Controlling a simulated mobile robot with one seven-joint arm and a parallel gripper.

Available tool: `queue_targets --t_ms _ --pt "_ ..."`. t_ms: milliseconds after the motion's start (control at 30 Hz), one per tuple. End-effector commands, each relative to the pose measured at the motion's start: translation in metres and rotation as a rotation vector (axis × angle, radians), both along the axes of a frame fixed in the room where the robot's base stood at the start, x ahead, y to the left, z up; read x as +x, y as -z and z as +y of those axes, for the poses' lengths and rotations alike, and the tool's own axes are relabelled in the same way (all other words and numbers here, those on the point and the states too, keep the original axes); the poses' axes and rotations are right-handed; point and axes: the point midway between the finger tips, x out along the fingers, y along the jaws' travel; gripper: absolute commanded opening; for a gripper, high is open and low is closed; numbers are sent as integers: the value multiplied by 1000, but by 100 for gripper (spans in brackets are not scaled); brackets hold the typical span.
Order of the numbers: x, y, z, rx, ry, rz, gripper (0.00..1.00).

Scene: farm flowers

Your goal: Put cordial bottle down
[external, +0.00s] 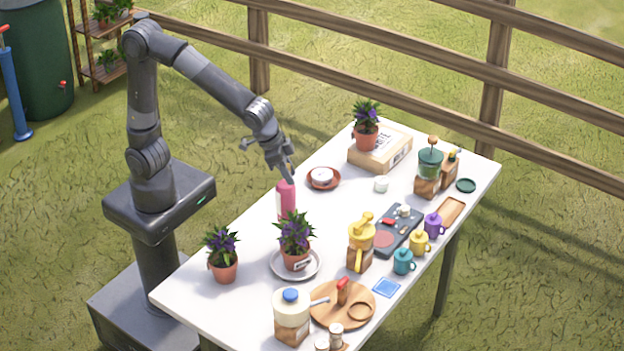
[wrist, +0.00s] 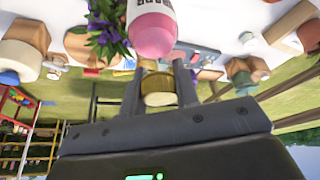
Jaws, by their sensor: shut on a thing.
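The cordial bottle (external: 286,198) is pink with a pale label and stands upright near the left long edge of the white table (external: 338,207). My gripper (external: 287,178) comes down from above and is shut on the bottle's top. The potted plant in front hides the bottle's lower end, so I cannot tell whether it touches the table. In the wrist view, which looks upside down, the bottle's rounded pink end (wrist: 154,36) is at the fingertips of my gripper (wrist: 160,70). The bottle's far end is cut off by the frame's top edge.
A purple-flowered pot (external: 295,262) on a pale plate is close in front of the bottle; another pot (external: 223,267) is to the left. A terracotta saucer (external: 334,184) with a white item is behind right. A yellow-topped jar (external: 361,236) stands right.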

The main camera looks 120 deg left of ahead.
Motion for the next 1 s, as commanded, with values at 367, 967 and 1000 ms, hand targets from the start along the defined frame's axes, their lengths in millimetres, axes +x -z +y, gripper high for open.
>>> queue_targets --t_ms 367,967,1000 --pt "30 -2 -77 6 141 -1 0" --pt "43 -4 -288 3 479 0 0" --pt "41 -4 -298 3 494 0 0"
